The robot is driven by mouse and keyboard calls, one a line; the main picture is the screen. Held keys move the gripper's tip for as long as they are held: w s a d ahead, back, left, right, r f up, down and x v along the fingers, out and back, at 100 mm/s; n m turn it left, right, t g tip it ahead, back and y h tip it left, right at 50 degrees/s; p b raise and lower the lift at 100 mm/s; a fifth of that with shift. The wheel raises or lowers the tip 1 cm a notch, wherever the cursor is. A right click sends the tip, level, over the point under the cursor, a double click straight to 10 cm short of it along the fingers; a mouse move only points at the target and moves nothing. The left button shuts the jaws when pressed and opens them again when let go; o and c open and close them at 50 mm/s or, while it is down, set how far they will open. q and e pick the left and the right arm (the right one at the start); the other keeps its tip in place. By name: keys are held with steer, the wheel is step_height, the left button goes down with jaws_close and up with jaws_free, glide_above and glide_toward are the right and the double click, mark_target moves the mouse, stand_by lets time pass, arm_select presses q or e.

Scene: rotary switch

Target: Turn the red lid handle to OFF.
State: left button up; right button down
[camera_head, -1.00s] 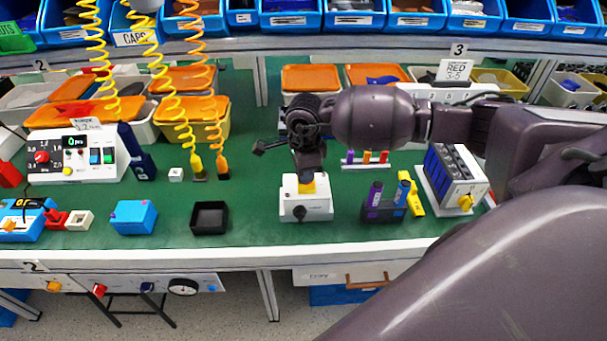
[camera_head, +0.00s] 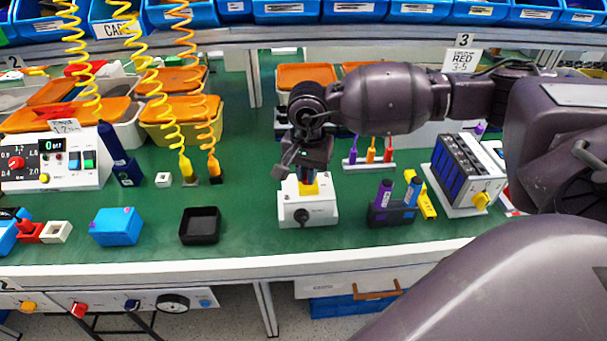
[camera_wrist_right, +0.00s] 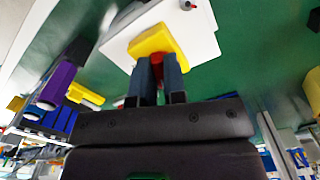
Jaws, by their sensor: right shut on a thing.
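A white box (camera_head: 307,212) with a yellow top plate (camera_head: 308,188) and a black knob on its front stands near the table's front edge. The red lid handle (camera_wrist_right: 156,59) shows in the right wrist view, upright above the yellow plate (camera_wrist_right: 158,41). My right gripper (camera_wrist_right: 158,77) is shut on it, one finger on each side. The fingers hide most of the handle. In the head view my right gripper (camera_head: 308,174) is directly above the box and hides the handle. No label by the handle is readable. My left gripper is not in view.
A black tray (camera_head: 200,226) and a blue box (camera_head: 116,227) stand left of the white box. A dark holder with purple and blue pieces (camera_head: 392,213) and a battery-like block (camera_head: 466,174) stand to the right. Coiled cords (camera_head: 150,70) hang at the left.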

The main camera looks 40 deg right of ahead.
steer(key=shift+f+n+b, duration=0.15)
steer(key=shift+n+b, duration=0.4)
steer(key=shift+n, duration=0.65)
steer(key=shift+n+b, duration=0.4)
steer(key=shift+n, duration=0.6)
steer(key=shift+r, duration=0.2)
steer(key=c, duration=1.2)
jaws_free()
steer(key=shift+o, duration=0.2)
step_height(320, 180, up, 11)
steer(key=p, duration=0.1)
steer(key=shift+f, duration=0.1)
